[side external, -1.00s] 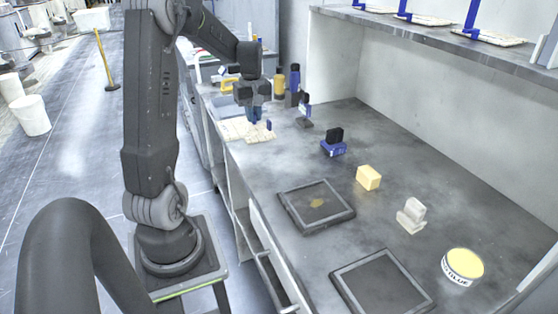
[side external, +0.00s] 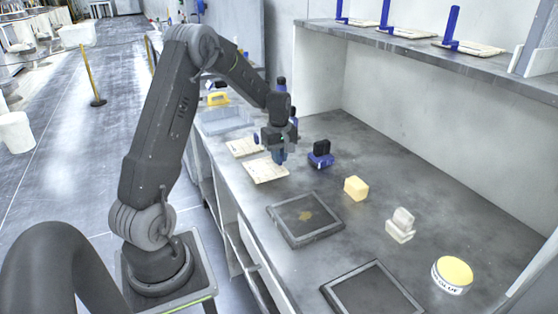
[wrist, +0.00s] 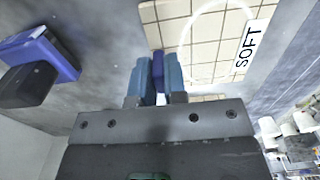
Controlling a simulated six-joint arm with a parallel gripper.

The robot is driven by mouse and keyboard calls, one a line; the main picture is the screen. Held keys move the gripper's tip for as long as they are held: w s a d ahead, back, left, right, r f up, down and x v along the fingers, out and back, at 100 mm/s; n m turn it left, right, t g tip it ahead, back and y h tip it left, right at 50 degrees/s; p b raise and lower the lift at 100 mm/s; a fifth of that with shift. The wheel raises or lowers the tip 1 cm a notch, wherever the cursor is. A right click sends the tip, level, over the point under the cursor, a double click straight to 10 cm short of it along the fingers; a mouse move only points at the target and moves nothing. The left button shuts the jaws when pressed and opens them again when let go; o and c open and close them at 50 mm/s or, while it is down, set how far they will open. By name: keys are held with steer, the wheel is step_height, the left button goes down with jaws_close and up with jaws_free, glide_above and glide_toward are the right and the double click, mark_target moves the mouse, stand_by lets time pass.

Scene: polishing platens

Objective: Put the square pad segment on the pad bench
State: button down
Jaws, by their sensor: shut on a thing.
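The same cream segment (side external: 266,172) is under my gripper in the side view. I cannot tell whether it touches the bench. Another cream segment (side external: 243,147) with a blue handle lies just behind it.
A blue block with a black top (side external: 320,157) stands close to the right of my gripper. Two dark framed plates (side external: 292,238) (side external: 340,300), a yellow block (side external: 356,188), a pale block (side external: 400,226) and a glue tub (side external: 452,275) stand farther right. Handled pads (side external: 405,32) sit on the shelf.

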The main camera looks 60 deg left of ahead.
steer(key=shift+f, duration=0.8)
steer(key=c, duration=1.2)
jaws_free()
steer(key=shift+f, duration=0.15)
steer(key=shift+o, duration=0.2)
